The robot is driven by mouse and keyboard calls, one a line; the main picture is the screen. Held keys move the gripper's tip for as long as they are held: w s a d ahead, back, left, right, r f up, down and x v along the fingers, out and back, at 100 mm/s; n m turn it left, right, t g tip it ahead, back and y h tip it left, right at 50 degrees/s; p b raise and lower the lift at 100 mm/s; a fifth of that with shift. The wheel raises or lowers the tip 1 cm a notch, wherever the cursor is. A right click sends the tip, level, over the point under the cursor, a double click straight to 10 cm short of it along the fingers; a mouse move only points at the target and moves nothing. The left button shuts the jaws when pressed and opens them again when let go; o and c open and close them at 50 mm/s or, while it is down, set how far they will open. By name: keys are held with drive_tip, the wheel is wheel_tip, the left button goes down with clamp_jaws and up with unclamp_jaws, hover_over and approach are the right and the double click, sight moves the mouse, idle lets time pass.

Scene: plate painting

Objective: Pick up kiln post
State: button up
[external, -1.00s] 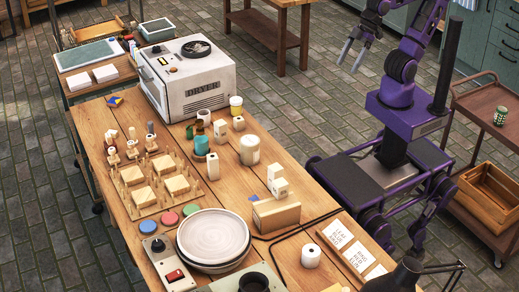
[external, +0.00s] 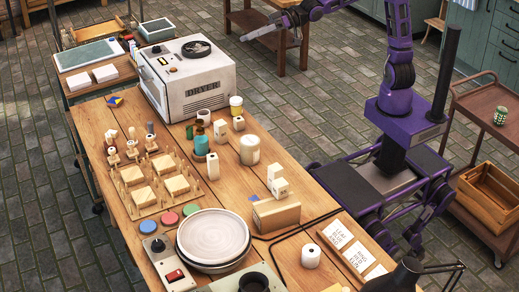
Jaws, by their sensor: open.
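I cannot tell for certain which is the kiln post. My gripper (external: 262,44) is open and empty. It is in the air at the top of the view, beyond the dryer and appearing well above the table, with its fingers pointing left. It is apart from all the pieces.
A white dryer (external: 190,85) stands at the table's back. A teal cup (external: 200,145), a jar (external: 249,150), a peg board with tiles (external: 135,213) and a large round plate (external: 213,235) crowd the table. A brown cart (external: 490,104) stands at the right.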

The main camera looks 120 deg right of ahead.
wheel_tip(320, 180, up, 5)
drive_tip(key=w+a+t, duration=0.2)
drive_tip(key=n+t+y+b, duration=0.2)
drive_tip(key=n+y, duration=0.3)
drive_tip(key=n, duration=0.2)
hover_over(275, 186)
drive_tip(key=s+d, duration=0.4)
wheel_tip(275, 186, down, 6)
drive_tip(key=f, duration=0.1)
drive_tip(key=s+a+f+n+b, duration=0.1)
drive_tip(key=a+f, duration=0.2)
drive_tip(key=f, duration=0.8)
drive_tip(key=s+a+f+n+b, duration=0.1)
drive_tip(key=s+a+f, duration=0.15)
drive_tip(key=f, duration=0.95)
drive_tip(key=s+d+f+m+g+h+b, duration=0.1)
drive_tip(key=s+f+h, duration=0.1)
drive_tip(key=s+f, duration=0.35)
drive_tip(key=s+d+f+m+h, duration=0.1)
drive_tip(key=s+f+m+h, duration=0.15)
drive_tip(key=f, duration=0.65)
drive_tip(key=shift+n+y, duration=0.25)
drive_tip(key=shift+n, duration=0.2)
drive_tip(key=shift+w+a+r, duration=0.1)
drive_tip(key=shift+w+r, duration=0.1)
drive_tip(key=shift+w, duration=4)
drive_tip(key=shift+w+a+r, duration=0.1)
drive_tip(key=shift+w+r, duration=0.05)
drive_tip(key=shift+w, duration=4)
clamp_jaws()
